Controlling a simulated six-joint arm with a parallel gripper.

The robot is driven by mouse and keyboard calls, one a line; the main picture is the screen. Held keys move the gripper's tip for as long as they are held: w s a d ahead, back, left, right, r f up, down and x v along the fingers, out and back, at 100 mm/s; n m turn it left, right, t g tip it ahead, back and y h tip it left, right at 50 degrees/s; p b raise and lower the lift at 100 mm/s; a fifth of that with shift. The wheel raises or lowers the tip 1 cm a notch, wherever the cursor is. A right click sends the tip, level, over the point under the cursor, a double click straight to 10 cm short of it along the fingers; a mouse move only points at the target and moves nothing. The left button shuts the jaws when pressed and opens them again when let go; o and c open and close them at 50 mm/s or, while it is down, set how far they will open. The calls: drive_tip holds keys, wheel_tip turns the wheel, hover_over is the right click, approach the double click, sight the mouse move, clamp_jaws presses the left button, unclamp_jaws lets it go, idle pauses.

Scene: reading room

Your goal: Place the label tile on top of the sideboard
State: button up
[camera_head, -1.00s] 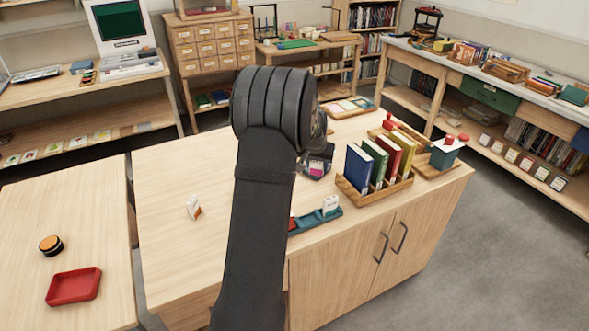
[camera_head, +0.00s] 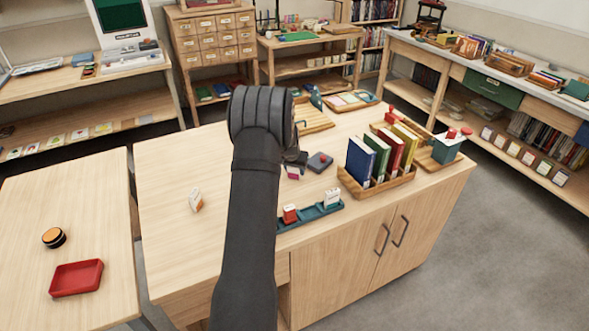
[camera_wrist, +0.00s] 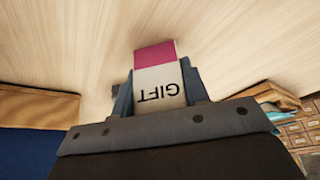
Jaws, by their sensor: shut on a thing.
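The label tile (camera_wrist: 158,82), white with a magenta band and the word GIFT upside down, is held between the jaws of my gripper (camera_wrist: 160,95) in the wrist view. In the head view the tile (camera_head: 292,173) shows as a small pink and white patch just right of my arm, and my gripper (camera_head: 296,161) is mostly hidden behind my wrist. The sideboard (camera_head: 335,280) is the wooden cabinet with two doors. The tile is over its top; I cannot tell whether it touches the surface.
A dark pad with a red knob (camera_head: 320,162) lies close right of the tile. A book rack (camera_head: 410,175) stands farther right. A teal tray (camera_head: 318,212) with small tiles lies at the front edge. An orange-and-white tile (camera_head: 195,200) stands left. The top's left part is mostly clear.

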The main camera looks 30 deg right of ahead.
drive_tip(key=shift+f, duration=0.15)
drive_tip(key=o, duration=1)
drive_tip(key=shift+a+r, duration=0.1)
drive_tip(key=shift+r, duration=0.55)
drive_tip(key=v, duration=1.1)
drive_tip(key=shift+s+a, duration=0.1)
drive_tip(key=shift+s, duration=0.05)
drive_tip(key=shift+f, duration=0.15)
